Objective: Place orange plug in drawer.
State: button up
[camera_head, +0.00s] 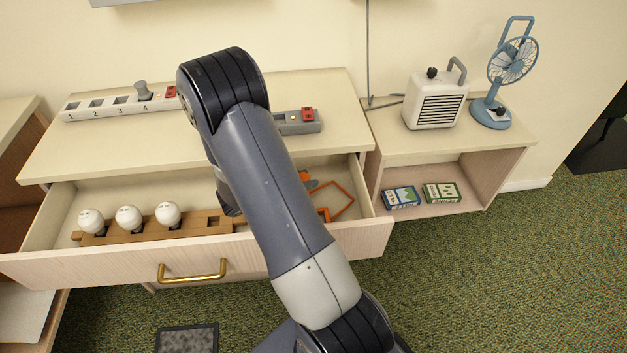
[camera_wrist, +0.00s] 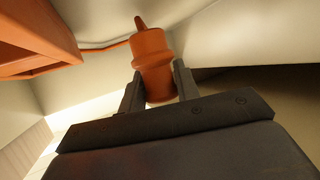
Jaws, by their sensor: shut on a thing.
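The orange plug (camera_wrist: 153,62) is between the two dark fingers of my gripper (camera_wrist: 158,88) in the wrist view, and the fingers are shut on it. A thin orange cord runs from beside it toward an orange block-like piece (camera_wrist: 35,35). Pale walls and a pale surface surround it. In the head view, the drawer (camera_head: 125,190) is pulled open, and my arm reaches over its right part. My arm hides most of the gripper there. An orange piece (camera_head: 305,176) shows just right of the arm. Whether the plug touches the drawer floor cannot be told.
A wooden holder (camera_head: 190,229) with three white bulbs lies in the drawer. An orange cord loop (camera_head: 343,198) lies at its right. A power strip (camera_head: 110,104) and a grey box (camera_head: 297,122) stand on top. A heater (camera_head: 437,100) and fan (camera_head: 511,65) stand right.

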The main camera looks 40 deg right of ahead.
aim_at(314, 191)
jog(key=x, duration=0.3)
jog(key=shift+d+f, duration=0.15)
jog(key=shift+f, duration=0.35)
jog(key=shift+d+f, duration=0.2)
jog(key=shift+f+b, duration=0.2)
jog(key=shift+b, duration=0.15)
jog(key=o, duration=1)
jog(key=shift+r, duration=0.1)
